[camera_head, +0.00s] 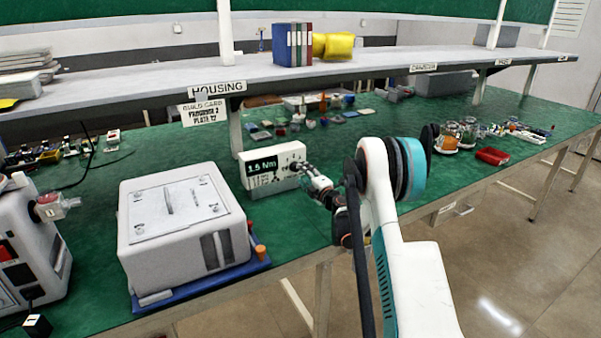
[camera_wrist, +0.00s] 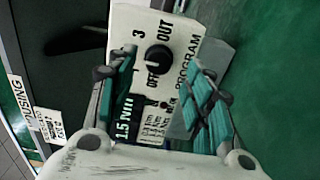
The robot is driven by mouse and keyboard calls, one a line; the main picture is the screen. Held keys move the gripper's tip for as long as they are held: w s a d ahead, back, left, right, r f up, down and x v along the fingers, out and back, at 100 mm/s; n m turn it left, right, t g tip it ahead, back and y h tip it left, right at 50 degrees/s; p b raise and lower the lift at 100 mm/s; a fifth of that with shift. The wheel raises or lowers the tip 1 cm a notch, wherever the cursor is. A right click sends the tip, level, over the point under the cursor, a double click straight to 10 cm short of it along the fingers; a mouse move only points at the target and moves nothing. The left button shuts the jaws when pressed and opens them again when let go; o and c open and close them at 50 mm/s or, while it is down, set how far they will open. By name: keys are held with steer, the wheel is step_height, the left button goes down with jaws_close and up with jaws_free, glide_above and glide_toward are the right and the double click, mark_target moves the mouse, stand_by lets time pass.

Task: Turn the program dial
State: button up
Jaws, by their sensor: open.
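The program dial (camera_wrist: 158,58) is a round black knob on the pale face of a small box, with "OFF", "OUT", "3" and "PROGRAM" printed around it. Where its pointer stands is too small to tell. The box (camera_head: 262,158) stands on the green bench in the head view, its display reading "1.5 Nm". My gripper (camera_wrist: 164,72) is open in the wrist view, its teal-padded fingers on either side of the dial with a gap to it.
A large white housing (camera_head: 180,220) sits on a blue tray (camera_head: 205,287) to the left of the box. A grey shelf (camera_head: 330,70) with binders (camera_head: 292,44) runs above the bench (camera_head: 310,222). Small parts and jars lie at the right. Bare bench lies in front of the box.

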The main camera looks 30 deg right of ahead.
steer(key=shift+s, duration=1.25)
